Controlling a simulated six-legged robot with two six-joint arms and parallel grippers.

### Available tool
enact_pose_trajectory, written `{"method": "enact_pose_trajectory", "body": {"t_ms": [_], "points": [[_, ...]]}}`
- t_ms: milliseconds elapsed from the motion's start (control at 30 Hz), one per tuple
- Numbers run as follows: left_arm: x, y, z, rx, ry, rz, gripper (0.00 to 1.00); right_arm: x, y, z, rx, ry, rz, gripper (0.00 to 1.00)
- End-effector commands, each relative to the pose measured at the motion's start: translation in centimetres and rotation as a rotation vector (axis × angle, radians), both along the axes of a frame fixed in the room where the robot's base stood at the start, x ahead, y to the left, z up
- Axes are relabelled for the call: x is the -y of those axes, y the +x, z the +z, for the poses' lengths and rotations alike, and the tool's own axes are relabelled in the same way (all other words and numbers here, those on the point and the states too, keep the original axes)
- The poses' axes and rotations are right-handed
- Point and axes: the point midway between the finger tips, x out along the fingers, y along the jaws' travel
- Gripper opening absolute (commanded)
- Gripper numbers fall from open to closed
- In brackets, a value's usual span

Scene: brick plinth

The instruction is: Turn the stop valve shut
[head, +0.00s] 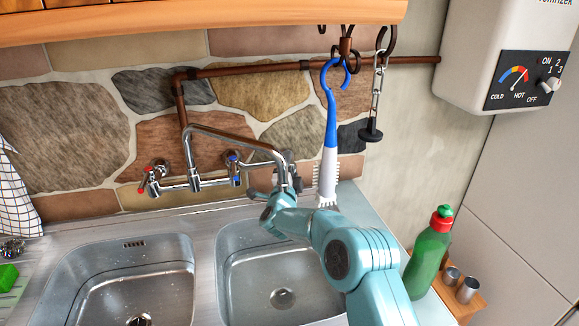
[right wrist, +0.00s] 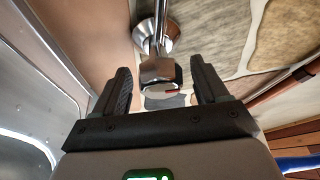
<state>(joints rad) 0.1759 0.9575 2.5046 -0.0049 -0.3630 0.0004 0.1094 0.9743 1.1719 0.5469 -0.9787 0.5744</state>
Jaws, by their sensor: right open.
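My right gripper (head: 286,180) is over the back of the right basin, near the wall and the end of the tap spout. In the right wrist view it (right wrist: 161,84) is open, its two dark fingers apart. A chrome fitting (right wrist: 158,70), which looks like the stop valve, stands on a round wall flange. Its end, with a small red mark, shows between the fingers, with a gap on both sides. In the head view the gripper and spout mostly hide that spot. My left gripper is not in view.
The chrome mixer tap (head: 195,182) has a red-marked and a blue-marked handle. A blue-and-white brush (head: 330,135) hangs close right of my gripper, and a plug on a chain (head: 371,132) hangs beyond it. A green bottle (head: 430,255) stands at the right. The basins look empty.

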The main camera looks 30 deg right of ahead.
Motion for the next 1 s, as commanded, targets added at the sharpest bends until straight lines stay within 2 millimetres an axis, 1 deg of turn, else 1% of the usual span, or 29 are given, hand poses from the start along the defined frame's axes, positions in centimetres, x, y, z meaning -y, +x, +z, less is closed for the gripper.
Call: {"method": "enact_pose_trajectory", "body": {"t_ms": [267,300,367,400,467,633,767,867,1000], "points": [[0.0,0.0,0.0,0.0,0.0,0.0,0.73,0.1,0.2,0.0,0.0,0.0,0.0,0.73],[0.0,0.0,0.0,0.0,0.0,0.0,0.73,0.1,0.2,0.0,0.0,0.0,0.0,0.7],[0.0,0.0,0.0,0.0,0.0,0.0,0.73,0.1,0.2,0.0,0.0,0.0,0.0,0.5],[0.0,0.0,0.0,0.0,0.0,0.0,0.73,0.1,0.2,0.0,0.0,0.0,0.0,0.37],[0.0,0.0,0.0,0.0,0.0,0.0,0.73,0.1,0.2,0.0,0.0,0.0,0.0,0.2],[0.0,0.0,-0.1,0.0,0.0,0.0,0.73,0.1,0.1,-0.1,-0.001,-0.002,0.0,0.2],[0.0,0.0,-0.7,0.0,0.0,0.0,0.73,0.1,0.1,-0.3,-0.007,-0.022,-0.001,0.2],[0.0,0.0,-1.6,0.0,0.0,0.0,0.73,0.1,0.1,-0.5,-0.015,-0.056,-0.001,0.2],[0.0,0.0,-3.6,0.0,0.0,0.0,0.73,0.2,0.1,-0.8,-0.035,-0.136,-0.002,0.2]]}}
